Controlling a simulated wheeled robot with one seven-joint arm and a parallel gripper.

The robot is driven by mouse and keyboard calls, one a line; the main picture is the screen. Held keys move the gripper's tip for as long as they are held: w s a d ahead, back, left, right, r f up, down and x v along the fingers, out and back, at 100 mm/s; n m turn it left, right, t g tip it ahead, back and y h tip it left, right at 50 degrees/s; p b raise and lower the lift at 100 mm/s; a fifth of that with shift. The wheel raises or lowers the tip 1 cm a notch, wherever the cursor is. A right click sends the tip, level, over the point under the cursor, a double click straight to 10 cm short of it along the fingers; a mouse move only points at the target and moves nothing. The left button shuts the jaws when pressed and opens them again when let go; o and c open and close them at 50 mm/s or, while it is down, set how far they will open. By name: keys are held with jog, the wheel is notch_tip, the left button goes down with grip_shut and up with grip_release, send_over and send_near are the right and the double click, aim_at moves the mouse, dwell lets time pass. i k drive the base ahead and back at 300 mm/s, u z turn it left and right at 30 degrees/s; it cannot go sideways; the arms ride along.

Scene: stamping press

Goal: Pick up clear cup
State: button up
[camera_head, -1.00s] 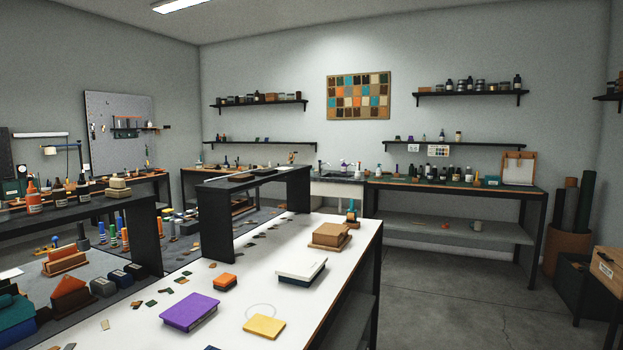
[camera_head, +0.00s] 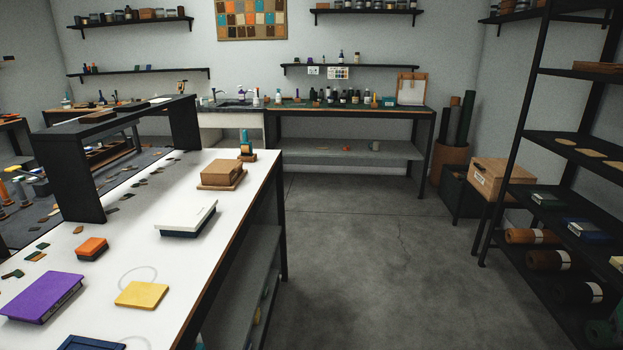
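No clear cup can be made out for certain. A faint pale ring (camera_head: 137,278) shows on the white worktable, just behind a yellow square block (camera_head: 142,295); I cannot tell whether it is a see-through object or a mark. A small greyish cup-like item (camera_head: 374,146) stands on the lower shelf of the back bench, too small to tell if it is clear. My gripper is not in view.
The white worktable (camera_head: 180,230) fills the left and holds a purple book (camera_head: 42,297), a white-topped box (camera_head: 187,219) and a brown box (camera_head: 222,173). Open concrete floor (camera_head: 350,260) lies to its right. A black shelf rack (camera_head: 514,137) stands at the right.

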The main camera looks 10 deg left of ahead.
aim_at(204, 103)
jog(key=i, duration=3.5)
jog(key=u, duration=0.1)
jog(key=i, duration=1.15)
jog(key=u, duration=0.45)
jog(key=i, duration=1.25)
jog(key=u, duration=0.6)
jog(key=i, duration=1.35)
jog(key=u, duration=0.65)
jog(key=i, duration=1.3)
jog(key=u, duration=0.3)
